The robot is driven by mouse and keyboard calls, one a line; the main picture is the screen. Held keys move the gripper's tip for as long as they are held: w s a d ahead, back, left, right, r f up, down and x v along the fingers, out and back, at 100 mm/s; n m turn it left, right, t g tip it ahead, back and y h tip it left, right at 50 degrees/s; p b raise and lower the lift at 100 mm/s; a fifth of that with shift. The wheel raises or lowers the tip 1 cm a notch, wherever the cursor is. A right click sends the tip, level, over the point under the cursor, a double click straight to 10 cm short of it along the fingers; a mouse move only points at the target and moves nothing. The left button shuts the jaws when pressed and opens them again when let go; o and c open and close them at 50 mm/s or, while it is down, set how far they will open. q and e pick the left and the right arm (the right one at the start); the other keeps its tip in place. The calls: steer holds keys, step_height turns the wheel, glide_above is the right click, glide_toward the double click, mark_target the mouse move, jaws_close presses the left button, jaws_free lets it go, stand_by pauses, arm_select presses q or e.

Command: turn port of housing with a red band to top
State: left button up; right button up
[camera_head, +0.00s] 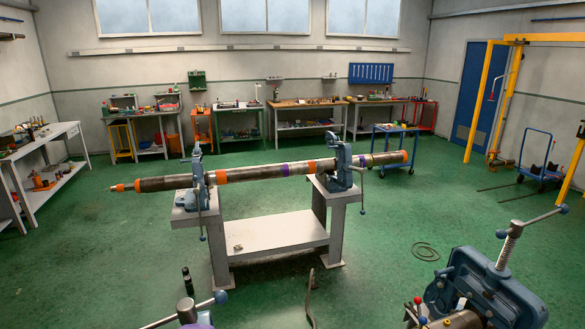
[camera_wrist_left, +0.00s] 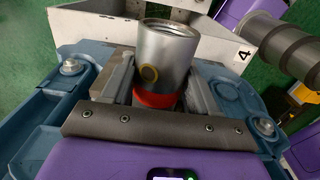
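In the left wrist view a silver cylindrical housing (camera_wrist_left: 163,58) with an open round rim shows its red band (camera_wrist_left: 155,97) at its lower end. A small brass-ringed port (camera_wrist_left: 149,74) is on its side facing the camera. Grey bars stand close on both sides of it, and I cannot tell whether they touch it or whether they are fingers or vise jaws. The purple body at the bottom looks like my left gripper; its fingertips are not clearly seen. My right gripper is not in view.
A blue vise (camera_head: 487,289) stands at the lower right of the head view. A long banded pipe (camera_head: 252,172) lies across two vises on a grey bench (camera_head: 270,235). A vise handle (camera_head: 205,307) shows at the bottom. Green floor around the bench is mostly clear.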

arm_select(q)
steer(key=c, duration=0.4)
steer(key=shift+t+b, duration=0.7)
steer(key=shift+b, duration=0.1)
steer(key=shift+s, duration=0.1)
steer(key=shift+s+d+t+y+b, duration=0.1)
steer(key=shift+t+y+b, duration=0.4)
steer(key=shift+b, duration=0.45)
steer(key=shift+s+f+t+b, duration=0.1)
steer(key=shift+t+b, duration=0.7)
steer(key=shift+b, duration=0.15)
steer(key=shift+s+t+b, duration=0.1)
steer(key=shift+t+b, duration=0.5)
steer(key=shift+b, duration=0.35)
steer(key=shift+y, duration=0.3)
